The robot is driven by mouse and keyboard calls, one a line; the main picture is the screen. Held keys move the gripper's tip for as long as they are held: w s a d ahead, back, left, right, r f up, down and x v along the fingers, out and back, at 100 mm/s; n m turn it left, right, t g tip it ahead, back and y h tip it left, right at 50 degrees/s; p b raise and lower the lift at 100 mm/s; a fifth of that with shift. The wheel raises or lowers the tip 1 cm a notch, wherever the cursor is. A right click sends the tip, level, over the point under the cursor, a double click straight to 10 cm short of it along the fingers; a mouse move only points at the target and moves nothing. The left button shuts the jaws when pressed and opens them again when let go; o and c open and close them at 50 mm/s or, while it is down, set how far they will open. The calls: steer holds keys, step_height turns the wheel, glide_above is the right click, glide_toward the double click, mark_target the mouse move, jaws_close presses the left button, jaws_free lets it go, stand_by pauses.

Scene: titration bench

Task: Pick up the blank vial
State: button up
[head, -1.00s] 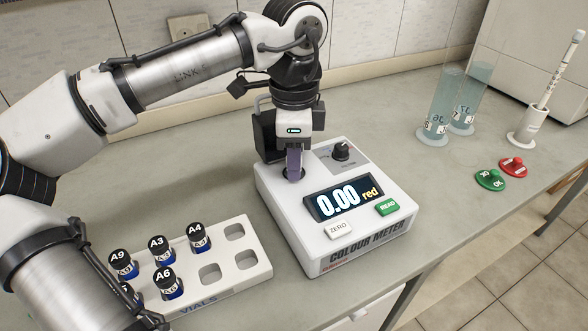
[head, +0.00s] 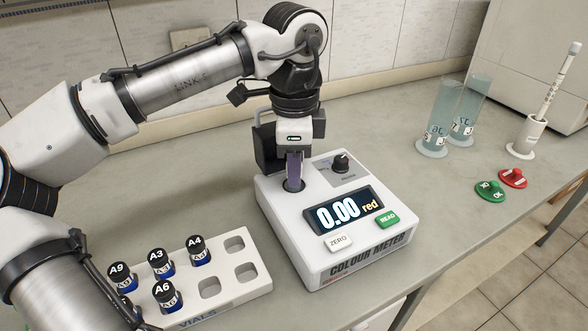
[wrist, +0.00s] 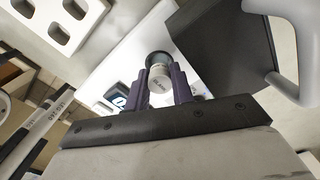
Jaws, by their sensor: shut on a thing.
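My gripper (head: 295,182) points straight down at the round well in the top of the colour meter (head: 275,210). In the wrist view my gripper (wrist: 165,88) is shut on a vial with a pale cap (wrist: 159,75), held between its two purple fingers. Small dark print shows on the vial but is too small to read, so I cannot tell from it that this is the blank vial. In the head view the fingers hide the vial. A dark ring shows around the vial's far end; I cannot tell how deep it sits in the well.
The meter display (head: 344,210) reads 0.00 red. A white vial rack (head: 255,287) at lower left holds several dark-capped vials, including A3, A4, A6 and A9, and has empty slots. Glass cylinders (head: 437,125) and green (head: 490,191) and red (head: 513,178) discs stand at right.

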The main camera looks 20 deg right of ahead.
step_height(320, 180, up, 19)
steer(key=p, duration=0.3)
steer(key=shift+f, duration=0.15)
